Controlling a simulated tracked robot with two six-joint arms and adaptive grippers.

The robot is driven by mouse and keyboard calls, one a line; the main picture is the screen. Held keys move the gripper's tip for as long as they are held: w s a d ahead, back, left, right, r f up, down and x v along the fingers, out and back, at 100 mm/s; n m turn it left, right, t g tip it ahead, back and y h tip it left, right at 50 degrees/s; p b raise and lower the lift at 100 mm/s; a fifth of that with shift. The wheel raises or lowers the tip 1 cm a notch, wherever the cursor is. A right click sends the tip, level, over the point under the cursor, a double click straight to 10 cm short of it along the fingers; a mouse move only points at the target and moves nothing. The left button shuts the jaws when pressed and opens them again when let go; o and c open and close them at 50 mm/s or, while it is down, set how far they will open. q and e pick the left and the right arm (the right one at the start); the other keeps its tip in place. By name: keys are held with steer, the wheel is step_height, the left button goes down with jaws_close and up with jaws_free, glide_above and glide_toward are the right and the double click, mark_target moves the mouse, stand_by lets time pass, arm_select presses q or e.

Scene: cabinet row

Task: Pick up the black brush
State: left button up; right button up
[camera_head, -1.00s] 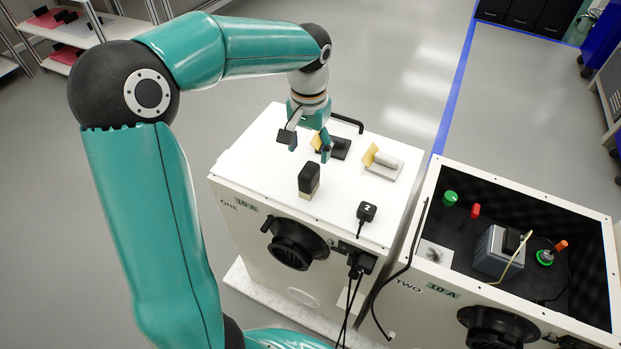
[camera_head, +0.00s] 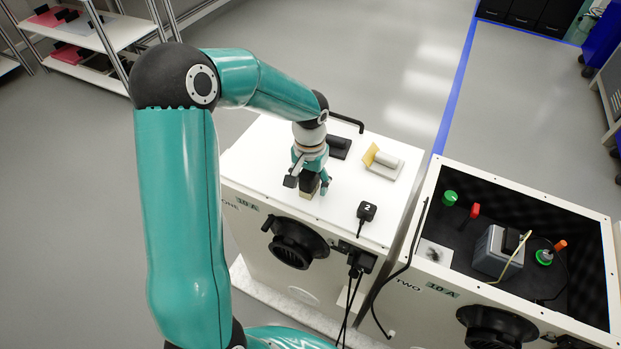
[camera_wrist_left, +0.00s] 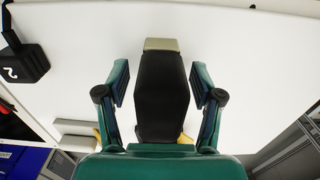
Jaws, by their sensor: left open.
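The black brush (camera_head: 309,187) stands on the white top of cabinet one, with a pale band at its lower end. My left gripper (camera_head: 307,184) is above and around it, and hides most of it in the head view. In the left wrist view the brush (camera_wrist_left: 162,95) lies between the two open fingers of the left gripper (camera_wrist_left: 160,90). A gap shows on each side, so the fingers look apart from it. My right gripper is not in view.
Behind the gripper lie a dark block (camera_head: 339,146) and a white roller-like piece with a yellow part (camera_head: 384,160). A black cube marked 2 (camera_head: 366,211) sits at the front right. Open cabinet two (camera_head: 440,262) stands to the right.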

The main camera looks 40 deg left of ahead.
arm_select(q)
jaws_close()
stand_by(0.3)
steer(key=shift+r, duration=0.1)
step_height(320, 180, up, 20)
stand_by(0.6)
